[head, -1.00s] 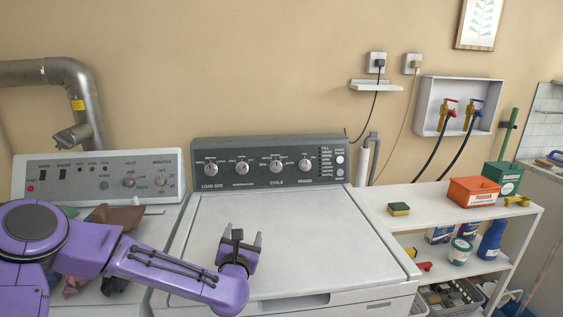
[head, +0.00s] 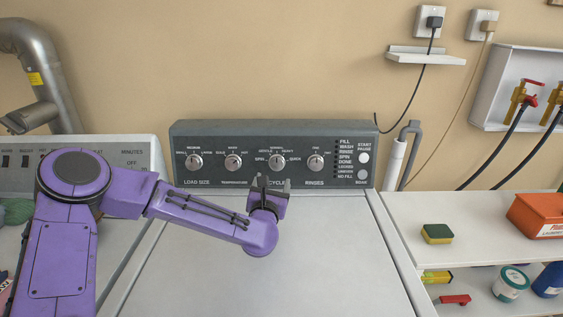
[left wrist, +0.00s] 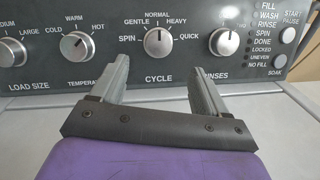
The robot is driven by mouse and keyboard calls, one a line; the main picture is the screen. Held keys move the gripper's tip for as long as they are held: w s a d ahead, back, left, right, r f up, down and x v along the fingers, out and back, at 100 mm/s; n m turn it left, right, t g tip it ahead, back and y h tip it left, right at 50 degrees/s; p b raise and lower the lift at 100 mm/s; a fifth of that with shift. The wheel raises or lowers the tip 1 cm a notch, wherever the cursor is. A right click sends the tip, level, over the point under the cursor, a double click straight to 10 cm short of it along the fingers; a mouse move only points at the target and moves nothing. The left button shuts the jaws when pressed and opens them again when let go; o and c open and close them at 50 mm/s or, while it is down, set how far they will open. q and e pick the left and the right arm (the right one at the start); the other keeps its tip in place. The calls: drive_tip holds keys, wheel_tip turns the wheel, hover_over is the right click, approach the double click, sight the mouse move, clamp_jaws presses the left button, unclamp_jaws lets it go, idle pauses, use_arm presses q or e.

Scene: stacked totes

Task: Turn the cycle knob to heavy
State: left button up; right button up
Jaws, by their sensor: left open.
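The cycle knob (head: 277,163) is a round silver knob, third from the left on the washer's dark control panel (head: 220,132). In the left wrist view the cycle knob (left wrist: 159,42) has its mark pointing up to NORMAL; HEAVY is printed to the upper right of it. My left gripper (head: 270,182) is open and empty, just in front of and below the cycle knob, partly covering the CYCLE label. In the left wrist view its two fingers (left wrist: 157,77) point at the panel, one to each side below the knob, apart from it. My right gripper is out of view.
The temperature knob (left wrist: 77,46) and rinses knob (left wrist: 224,42) flank the cycle knob closely. The washer lid (head: 290,270) is flat and clear. A white shelf (head: 470,215) at right holds a sponge (head: 437,233) and a red box (head: 538,215).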

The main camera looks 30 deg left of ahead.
sight(277, 164)
use_arm(q)
drive_tip(key=p+x, duration=0.2)
drive_tip(key=x, duration=0.7)
drive_tip(key=shift+w+a+p, duration=0.15)
drive_tip(key=shift+w+p, duration=0.05)
drive_tip(key=shift+p, duration=0.2)
drive_tip(key=c, duration=1)
